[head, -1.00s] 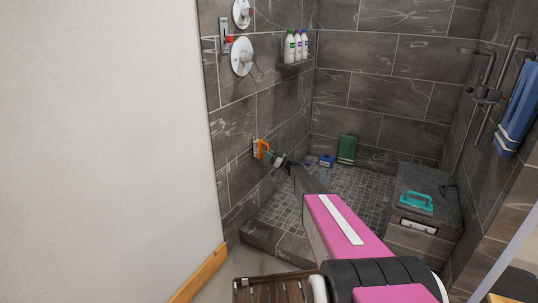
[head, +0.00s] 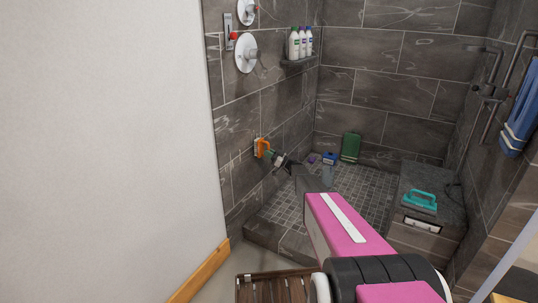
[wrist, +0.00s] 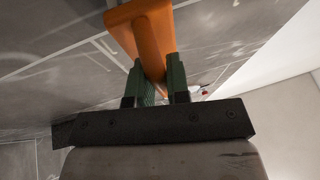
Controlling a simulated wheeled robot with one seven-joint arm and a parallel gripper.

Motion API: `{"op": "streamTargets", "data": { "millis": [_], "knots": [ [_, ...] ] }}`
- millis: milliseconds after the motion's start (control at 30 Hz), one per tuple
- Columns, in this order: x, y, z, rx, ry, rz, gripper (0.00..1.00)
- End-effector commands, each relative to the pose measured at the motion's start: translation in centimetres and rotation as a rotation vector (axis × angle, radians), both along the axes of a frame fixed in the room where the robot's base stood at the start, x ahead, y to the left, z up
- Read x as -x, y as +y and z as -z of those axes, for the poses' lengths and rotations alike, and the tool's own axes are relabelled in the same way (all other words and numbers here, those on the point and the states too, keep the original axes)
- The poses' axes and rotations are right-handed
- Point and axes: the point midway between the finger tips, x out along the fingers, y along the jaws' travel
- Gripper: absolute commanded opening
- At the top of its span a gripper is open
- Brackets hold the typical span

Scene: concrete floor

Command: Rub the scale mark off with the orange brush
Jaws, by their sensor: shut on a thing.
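The orange brush (head: 263,147) is against the left tiled shower wall, low down, with its pale bristle side toward the tiles. In the wrist view the orange brush (wrist: 150,38) has its handle between the green fingers of my gripper (wrist: 160,85). My gripper (head: 272,155) is shut on the handle. The head view shows it small, at the end of my arm. The scale mark cannot be made out; the brush may cover it. Whether the bristles touch the tiles is hard to tell.
A teal-handled brush (head: 420,200) lies on the stone bench (head: 440,174) at right. A green bottle (head: 350,147) and a blue item (head: 329,158) stand at the back of the shower floor (head: 365,185). Several bottles (head: 300,43) stand on a wall shelf. A wooden slatted mat (head: 275,287) lies in front.

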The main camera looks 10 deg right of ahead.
Motion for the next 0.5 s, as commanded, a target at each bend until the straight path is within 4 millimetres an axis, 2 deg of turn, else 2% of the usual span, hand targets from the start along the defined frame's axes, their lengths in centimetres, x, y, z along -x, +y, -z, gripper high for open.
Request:
{"op": "streamTargets", "data": {
  "millis": [500],
  "knots": [
    [-0.55, 0.74, -0.03, -0.001, 0.0, 0.0, 0.0]
  ]
}}
